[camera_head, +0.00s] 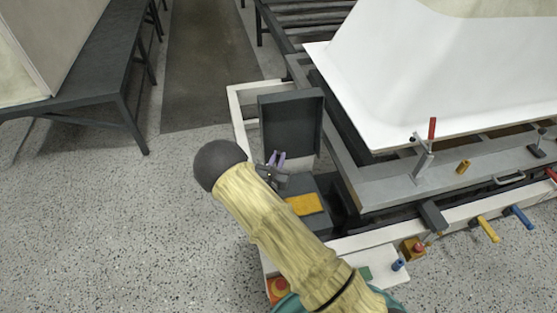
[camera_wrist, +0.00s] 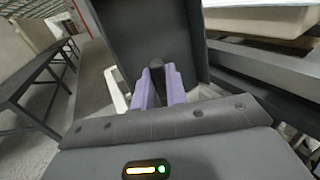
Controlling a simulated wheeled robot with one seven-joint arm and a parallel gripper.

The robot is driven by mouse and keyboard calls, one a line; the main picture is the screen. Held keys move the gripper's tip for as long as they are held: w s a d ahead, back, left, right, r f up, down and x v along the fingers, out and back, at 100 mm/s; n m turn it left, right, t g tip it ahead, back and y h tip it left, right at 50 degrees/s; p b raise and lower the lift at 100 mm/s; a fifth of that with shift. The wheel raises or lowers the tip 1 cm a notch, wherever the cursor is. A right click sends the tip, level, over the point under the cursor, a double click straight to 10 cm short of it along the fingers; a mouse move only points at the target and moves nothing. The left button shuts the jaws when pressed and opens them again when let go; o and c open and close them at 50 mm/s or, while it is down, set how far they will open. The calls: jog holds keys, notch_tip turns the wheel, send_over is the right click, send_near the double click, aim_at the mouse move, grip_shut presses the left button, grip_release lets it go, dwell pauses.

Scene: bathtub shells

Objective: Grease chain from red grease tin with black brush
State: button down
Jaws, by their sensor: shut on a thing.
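My gripper (camera_head: 277,157) has purple fingers and is beside a dark upright panel at the machine's corner. In the wrist view the gripper (camera_wrist: 157,72) is shut on a dark, round-ended piece, the black brush (camera_wrist: 156,63), of which only a small part shows between the fingers. The brush cannot be made out in the head view. I cannot make out the red grease tin or the chain in either view.
The dark panel (camera_head: 290,128) stands behind my gripper, with a yellow cloth-like piece (camera_head: 305,204) on a dark surface below. A large white shell (camera_head: 400,75) and a red-handled clamp (camera_head: 424,150) are to the right. Open floor (camera_head: 110,220) lies left.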

jog(key=shift+d, duration=0.1)
notch_tip(320, 180, down, 5)
jog(key=b, duration=0.4)
jog(key=shift+b, duration=0.3)
